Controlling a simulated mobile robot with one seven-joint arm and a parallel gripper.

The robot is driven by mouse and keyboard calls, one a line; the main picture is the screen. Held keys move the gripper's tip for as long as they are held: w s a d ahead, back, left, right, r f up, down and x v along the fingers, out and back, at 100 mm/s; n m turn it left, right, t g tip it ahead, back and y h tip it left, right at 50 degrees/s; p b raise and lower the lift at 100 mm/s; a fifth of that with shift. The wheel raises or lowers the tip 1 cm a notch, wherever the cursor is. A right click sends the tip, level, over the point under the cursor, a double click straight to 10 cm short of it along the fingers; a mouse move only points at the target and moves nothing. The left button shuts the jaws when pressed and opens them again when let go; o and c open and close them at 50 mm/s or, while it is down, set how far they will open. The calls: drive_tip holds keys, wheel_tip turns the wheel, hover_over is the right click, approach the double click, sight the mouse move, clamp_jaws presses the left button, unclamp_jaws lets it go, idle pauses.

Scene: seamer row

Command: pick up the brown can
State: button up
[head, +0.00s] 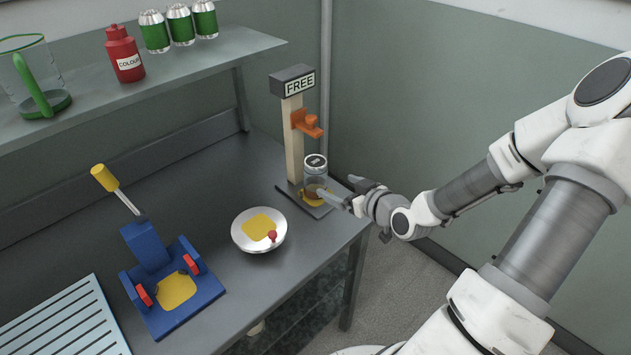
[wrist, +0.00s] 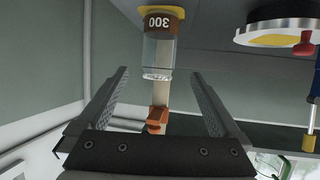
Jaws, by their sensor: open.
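The brown can (head: 315,168) shows as a clear, upright cylinder with a pale top, on the base of the stand marked FREE. In the wrist view, which is upside down, the can (wrist: 158,22) has a brown band reading 300 near its foot, with yellow under it. My gripper (head: 345,189) is close to the can on its right side, partly in front of its lower part. In the wrist view my gripper (wrist: 158,73) is open and empty, and the can lies ahead between the two fingers. Whether either finger touches it I cannot tell.
An orange bracket (head: 307,122) juts from the stand's post above the can. A pale bowl (head: 240,237) and a blue fixture (head: 150,250) stand to the left on the grey bench (head: 205,180). A shelf (head: 200,62) holds green cans, a red bottle and a jug.

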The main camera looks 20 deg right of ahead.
sight(316, 175)
drive_tip(key=b+x, duration=0.1)
drive_tip(key=x, duration=1.1)
drive_tip(key=shift+f, duration=0.15)
drive_tip(key=c, duration=1.3)
